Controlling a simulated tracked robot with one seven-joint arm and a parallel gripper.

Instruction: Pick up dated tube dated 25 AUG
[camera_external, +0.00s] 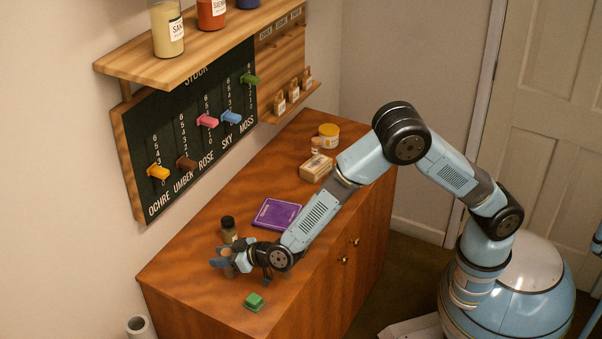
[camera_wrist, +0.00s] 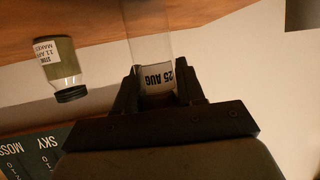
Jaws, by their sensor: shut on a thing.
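My gripper (camera_wrist: 158,90) is shut on a clear tube (camera_wrist: 150,48) whose white label reads "25 AUG" in the wrist view. The label sits between the two dark fingers, and the tube runs up in that picture toward the wood surface. In the external view my gripper (camera_external: 232,262) is low over the front left of the cabinet top. The tube is hard to make out there. I cannot tell whether the tube touches the cabinet top.
A dark-capped jar (camera_external: 229,229) stands close beside my gripper; a green-filled jar (camera_wrist: 62,68) shows in the wrist view. A purple book (camera_external: 277,214), a green block (camera_external: 253,302) and a yellow-lidded jar (camera_external: 328,135) are on the cabinet top (camera_external: 200,272). The stock board (camera_external: 190,140) hangs behind.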

